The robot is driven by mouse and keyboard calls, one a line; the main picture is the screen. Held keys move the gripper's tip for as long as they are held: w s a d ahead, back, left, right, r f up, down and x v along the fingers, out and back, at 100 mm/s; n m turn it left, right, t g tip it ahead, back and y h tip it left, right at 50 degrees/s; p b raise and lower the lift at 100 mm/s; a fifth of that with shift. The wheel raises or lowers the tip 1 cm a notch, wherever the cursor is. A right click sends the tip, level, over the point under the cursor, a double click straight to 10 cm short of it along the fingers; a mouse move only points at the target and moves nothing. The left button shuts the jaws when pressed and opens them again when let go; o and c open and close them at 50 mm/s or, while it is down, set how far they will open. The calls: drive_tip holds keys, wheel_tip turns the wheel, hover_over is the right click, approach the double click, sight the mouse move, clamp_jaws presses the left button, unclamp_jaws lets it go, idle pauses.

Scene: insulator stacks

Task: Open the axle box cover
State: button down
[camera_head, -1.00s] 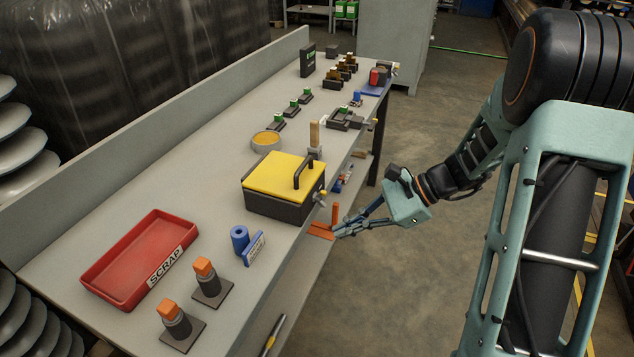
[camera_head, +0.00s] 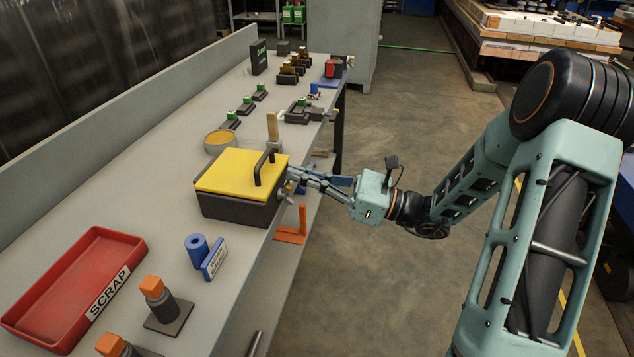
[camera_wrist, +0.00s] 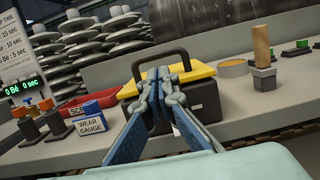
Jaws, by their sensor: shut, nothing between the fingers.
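The axle box (camera_head: 238,206) is a dark grey box on the workbench, with a yellow cover (camera_head: 232,171) lying shut on top. A black arched handle (camera_head: 263,167) stands on the cover's right side. In the wrist view the yellow cover (camera_wrist: 198,72) and handle (camera_wrist: 160,56) show behind my fingers. My gripper (camera_head: 291,172) is shut and empty, at the box's right side near the handle's height. In the wrist view my gripper (camera_wrist: 158,75) overlaps the handle and hides part of the box front. I cannot tell whether it touches.
An orange bracket (camera_head: 292,229) is below the bench edge.

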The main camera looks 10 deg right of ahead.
sight(266, 157)
drive_tip(key=shift+x, duration=1.95)
drive_tip(key=shift+r, duration=0.2)
drive_tip(key=shift+r+h+p, duration=0.3)
drive_tip(key=shift+r+p, duration=0.05)
drive_tip(key=shift+p, duration=0.45)
drive_tip(key=shift+a+r+p, duration=0.1)
drive_tip(key=shift+r+p, duration=0.45)
drive_tip(key=shift+p, duration=0.6)
